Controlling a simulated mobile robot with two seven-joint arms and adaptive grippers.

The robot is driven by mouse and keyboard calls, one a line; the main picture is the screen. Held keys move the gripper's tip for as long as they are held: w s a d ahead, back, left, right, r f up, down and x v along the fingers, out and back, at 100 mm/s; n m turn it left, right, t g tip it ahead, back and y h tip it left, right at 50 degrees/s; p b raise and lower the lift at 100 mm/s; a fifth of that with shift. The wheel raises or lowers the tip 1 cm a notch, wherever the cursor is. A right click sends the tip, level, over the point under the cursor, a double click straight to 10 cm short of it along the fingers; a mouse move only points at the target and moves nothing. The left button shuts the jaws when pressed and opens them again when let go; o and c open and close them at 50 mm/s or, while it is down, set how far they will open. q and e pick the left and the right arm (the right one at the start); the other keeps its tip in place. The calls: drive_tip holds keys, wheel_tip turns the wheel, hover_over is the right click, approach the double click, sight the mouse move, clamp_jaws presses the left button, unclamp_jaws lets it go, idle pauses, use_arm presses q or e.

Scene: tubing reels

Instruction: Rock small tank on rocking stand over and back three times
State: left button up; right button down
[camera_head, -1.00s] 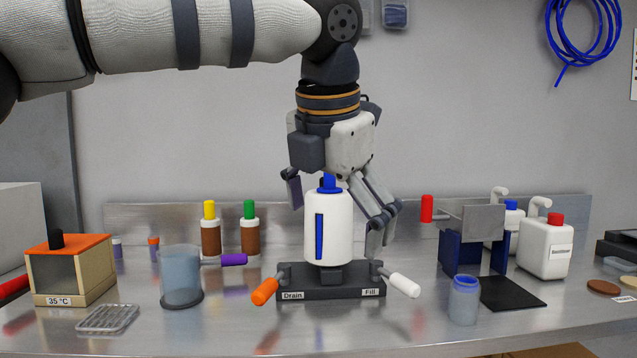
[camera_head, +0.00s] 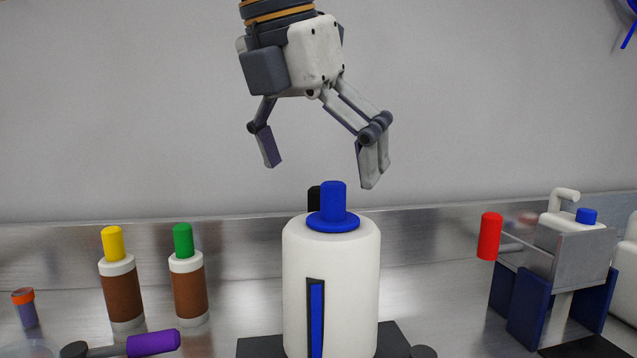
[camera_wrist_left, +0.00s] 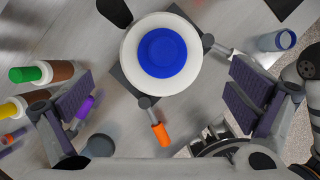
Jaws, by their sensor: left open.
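The small tank (camera_head: 553,237) is white with a curved pipe and a blue cap, at the right of the head view. It shows behind the grey metal plate of the rocking stand (camera_head: 525,310), which has blue side supports and a red handle (camera_head: 489,236) at its left. The plate hides most of the tank. My left gripper (camera_head: 320,172) is open and empty, well left of the stand. It hangs above a larger white tank (camera_head: 350,270) with a blue top, which also shows between the open fingers in the left wrist view (camera_wrist_left: 194,75). My right gripper is not in view.
Brown bottles with yellow (camera_head: 122,292) and green (camera_head: 189,288) caps stand at the left. A purple handle (camera_head: 153,343) is in front of them. In the left wrist view, an orange handle (camera_wrist_left: 161,134) sticks out below the larger tank.

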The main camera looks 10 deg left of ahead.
sight(337, 239)
use_arm(q)
drive_tip(key=x, duration=1)
drive_tip(key=shift+f, duration=0.45)
drive_tip(key=shift+c, duration=0.2)
